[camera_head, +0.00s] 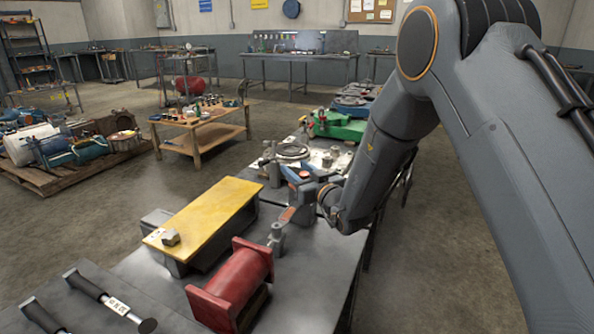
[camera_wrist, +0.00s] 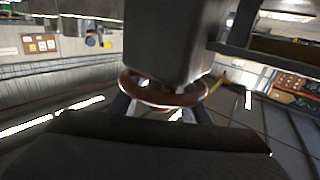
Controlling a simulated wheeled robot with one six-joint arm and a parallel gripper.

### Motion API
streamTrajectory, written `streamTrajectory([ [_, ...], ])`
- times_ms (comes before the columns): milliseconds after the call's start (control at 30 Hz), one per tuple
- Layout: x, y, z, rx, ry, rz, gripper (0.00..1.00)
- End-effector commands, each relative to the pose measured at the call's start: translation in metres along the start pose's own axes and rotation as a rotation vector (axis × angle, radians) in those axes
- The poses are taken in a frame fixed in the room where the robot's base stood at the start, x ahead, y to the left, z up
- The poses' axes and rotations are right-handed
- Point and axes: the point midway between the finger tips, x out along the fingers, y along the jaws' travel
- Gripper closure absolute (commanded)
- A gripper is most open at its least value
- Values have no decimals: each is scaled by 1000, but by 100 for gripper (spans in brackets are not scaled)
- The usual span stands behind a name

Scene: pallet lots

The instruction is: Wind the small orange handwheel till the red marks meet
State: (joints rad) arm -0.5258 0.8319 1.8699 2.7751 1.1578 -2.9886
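An orange-brown handwheel (camera_wrist: 160,98) shows in the wrist view as a ring seen nearly edge-on, just below a dark grey block (camera_wrist: 165,40). My gripper (camera_head: 300,203) is at the bench beside a small fixture with an orange top (camera_head: 287,214). In the wrist view, parts of my gripper (camera_wrist: 160,112) show on both sides of the ring, close to its rim. The dark body in front hides most of them, so I cannot tell whether they touch the rim or how wide they stand. I cannot make out the red marks.
On the bench (camera_head: 150,270) stand a red flanged cylinder (camera_head: 235,285), a yellow-topped block (camera_head: 207,215) and a grey fitting (camera_head: 277,238) close to my gripper. Two dark-handled tools (camera_head: 95,290) lie at the front left. Open floor (camera_head: 90,225) lies left of the bench.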

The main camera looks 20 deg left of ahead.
Motion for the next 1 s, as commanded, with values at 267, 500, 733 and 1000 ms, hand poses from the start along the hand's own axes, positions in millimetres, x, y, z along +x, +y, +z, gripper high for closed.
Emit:
streamTrajectory([
  [267,-16,0,1,0,-2,0,57],
  [500,-57,1,2,0,1,1,57],
  [733,-72,1,2,0,0,0,57],
  [1000,-78,0,0,0,0,0,57],
])
